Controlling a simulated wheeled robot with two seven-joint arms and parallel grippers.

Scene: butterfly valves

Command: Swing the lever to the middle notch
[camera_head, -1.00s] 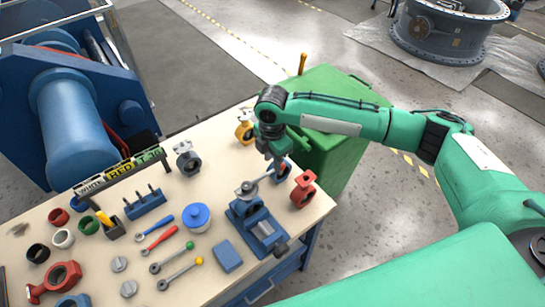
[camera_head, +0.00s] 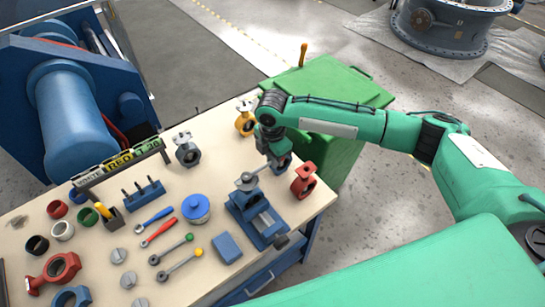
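A grey valve (camera_head: 246,182) with a lever sits on top of the blue vise (camera_head: 258,218) near the table's right side. The thin grey lever (camera_head: 259,171) points up and right from the valve's top, toward my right gripper. My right gripper (camera_head: 272,164) points down at the lever's outer end, close to it. The fingers are small and dark, so I cannot tell whether they touch or grip the lever. The notches are too small to make out. My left gripper is not in view.
A yellow valve (camera_head: 245,124) and a grey valve (camera_head: 187,150) stand farther back. A green cabinet (camera_head: 335,95) is beyond the table (camera_head: 222,150).

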